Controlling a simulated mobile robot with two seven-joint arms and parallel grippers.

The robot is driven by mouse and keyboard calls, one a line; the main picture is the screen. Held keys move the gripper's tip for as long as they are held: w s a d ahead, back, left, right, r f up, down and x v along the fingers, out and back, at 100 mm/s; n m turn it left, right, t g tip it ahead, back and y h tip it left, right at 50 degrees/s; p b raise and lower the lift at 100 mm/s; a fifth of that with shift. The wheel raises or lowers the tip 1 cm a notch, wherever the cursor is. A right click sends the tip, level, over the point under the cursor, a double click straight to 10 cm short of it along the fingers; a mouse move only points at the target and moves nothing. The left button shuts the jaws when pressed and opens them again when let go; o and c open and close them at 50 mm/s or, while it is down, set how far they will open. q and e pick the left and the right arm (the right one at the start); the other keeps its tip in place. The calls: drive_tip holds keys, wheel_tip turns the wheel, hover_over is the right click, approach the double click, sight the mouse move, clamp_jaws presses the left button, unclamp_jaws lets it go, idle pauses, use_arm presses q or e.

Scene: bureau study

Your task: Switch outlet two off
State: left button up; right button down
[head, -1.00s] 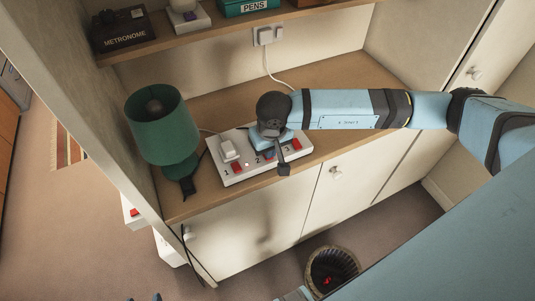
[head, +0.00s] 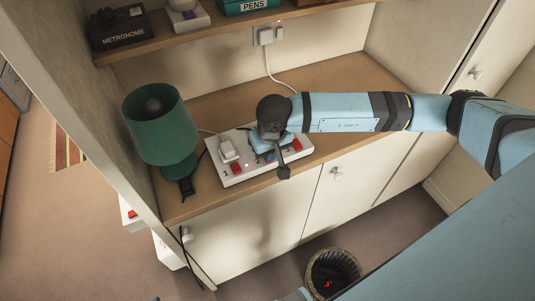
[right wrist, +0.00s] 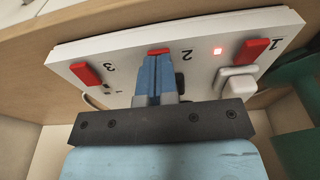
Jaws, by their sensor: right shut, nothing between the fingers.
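The white outlet strip (head: 233,179) lies on the desk top, with numbered outlets and red switches. In the right wrist view the strip (right wrist: 212,82) appears with its numbers upside down. The switch of outlet two (right wrist: 158,50) shows just beyond my fingertips; whether they touch it I cannot tell. The switch of outlet three (right wrist: 85,73) is at the left. My right gripper (right wrist: 157,62) is shut and empty over outlet two, and also shows in the head view (head: 283,171). Outlet two's lamp is not visible.
A white plug (head: 228,150) sits in outlet one. A green lamp (head: 160,125) stands just left of the strip. A shelf (head: 190,38) with a metronome box (head: 122,27) is above.

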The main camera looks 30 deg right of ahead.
drive_tip(key=shift+r+p, duration=1.05)
drive_tip(key=shift+r, duration=2.45)
